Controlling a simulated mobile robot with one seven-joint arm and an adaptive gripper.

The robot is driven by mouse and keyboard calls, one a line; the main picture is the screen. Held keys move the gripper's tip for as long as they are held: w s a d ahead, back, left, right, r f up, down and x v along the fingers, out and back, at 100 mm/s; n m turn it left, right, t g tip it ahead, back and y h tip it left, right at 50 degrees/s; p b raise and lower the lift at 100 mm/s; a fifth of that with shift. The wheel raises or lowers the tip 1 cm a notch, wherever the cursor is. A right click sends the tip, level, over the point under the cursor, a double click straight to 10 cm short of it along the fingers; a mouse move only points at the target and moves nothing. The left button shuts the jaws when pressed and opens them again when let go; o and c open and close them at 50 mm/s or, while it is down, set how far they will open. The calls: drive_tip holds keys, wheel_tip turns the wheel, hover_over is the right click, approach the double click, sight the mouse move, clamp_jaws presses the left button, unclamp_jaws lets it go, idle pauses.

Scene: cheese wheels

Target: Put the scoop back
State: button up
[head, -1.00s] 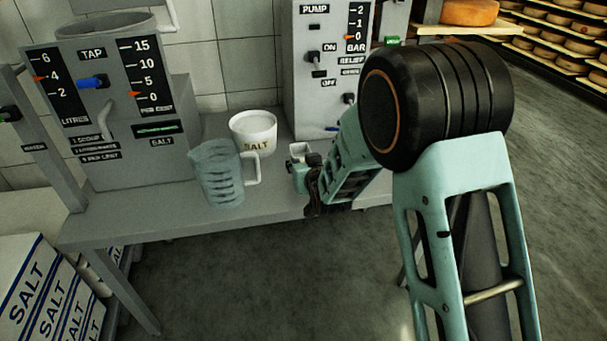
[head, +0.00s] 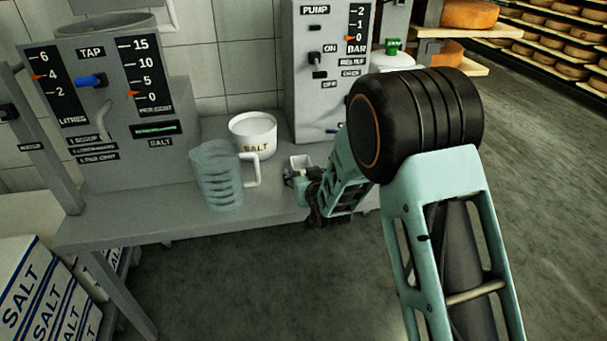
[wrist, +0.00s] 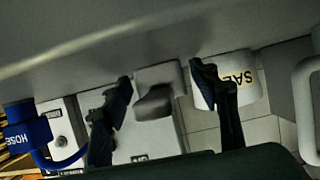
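The scoop (head: 301,163), a small pale grey box-like cup, is at my gripper (head: 307,184), at the front edge of the bench. In the wrist view the scoop (wrist: 158,88) lies between the two dark fingers, whose tips look close against its sides; contact is hard to see. It moves along with my gripper, so the gripper appears shut on it. The white salt tub (head: 253,136) stands on the bench to the left and behind the scoop; its lettering also shows upside down in the wrist view (wrist: 228,88).
A translucent measuring jug (head: 216,178) with a handle stands left of the gripper, in front of the tub. The tap console (head: 110,155) is at left, the pump panel (head: 313,95) behind. Salt sacks (head: 45,300) are at lower left. The bench front (head: 150,215) is clear.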

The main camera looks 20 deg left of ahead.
drive_tip(key=shift+s+d+r+p, duration=0.1)
drive_tip(key=shift+s+r+p, duration=0.05)
drive_tip(key=shift+r+p, duration=0.2)
drive_tip(key=p+v, duration=0.2)
drive_tip(key=v, duration=0.9)
drive_tip(key=shift+s+d, duration=0.1)
drive_tip(key=shift+s, duration=0.15)
